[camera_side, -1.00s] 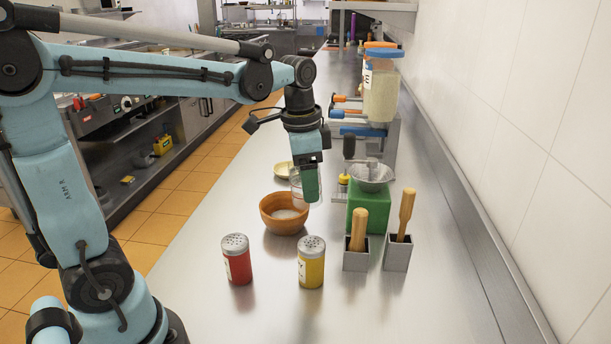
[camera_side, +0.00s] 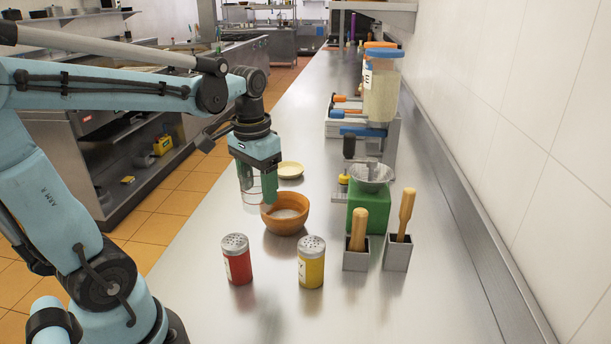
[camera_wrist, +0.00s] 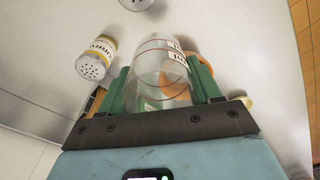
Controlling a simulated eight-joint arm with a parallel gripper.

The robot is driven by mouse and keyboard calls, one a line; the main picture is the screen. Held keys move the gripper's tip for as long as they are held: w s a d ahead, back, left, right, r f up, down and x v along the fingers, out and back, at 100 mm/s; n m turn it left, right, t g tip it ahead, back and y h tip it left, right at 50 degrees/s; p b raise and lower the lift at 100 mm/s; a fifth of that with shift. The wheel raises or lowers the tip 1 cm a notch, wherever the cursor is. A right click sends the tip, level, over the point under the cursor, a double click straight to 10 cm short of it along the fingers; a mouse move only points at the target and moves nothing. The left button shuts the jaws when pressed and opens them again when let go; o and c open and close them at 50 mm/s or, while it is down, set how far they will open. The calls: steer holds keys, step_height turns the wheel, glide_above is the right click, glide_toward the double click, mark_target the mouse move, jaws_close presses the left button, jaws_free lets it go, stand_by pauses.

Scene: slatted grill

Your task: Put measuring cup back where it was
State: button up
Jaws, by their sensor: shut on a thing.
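A clear measuring cup (camera_wrist: 160,75) with red lines and a white label sits between the green fingers of my gripper (camera_wrist: 165,90) in the wrist view. My gripper (camera_side: 258,185) is shut on the cup. In the side view the clear cup (camera_side: 249,184) shows partly behind the fingers, left of and just behind the brown bowl (camera_side: 284,222). The bowl holds something white. It cannot be told whether the cup's bottom touches the counter.
A red shaker (camera_side: 238,262) and a yellow shaker (camera_side: 311,265) stand in front. A small pale dish (camera_side: 290,170) lies behind the bowl. A green block with a metal funnel (camera_side: 370,178), square holders and dispensers (camera_side: 381,90) stand right.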

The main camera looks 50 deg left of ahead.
steer(key=s+a+f+n, duration=0.2)
steer(key=s+a+f, duration=0.1)
steer(key=s+a, duration=0.5)
steer(key=shift+f, duration=5)
steer(key=shift+f, duration=0.15)
steer(key=o, duration=1.1)
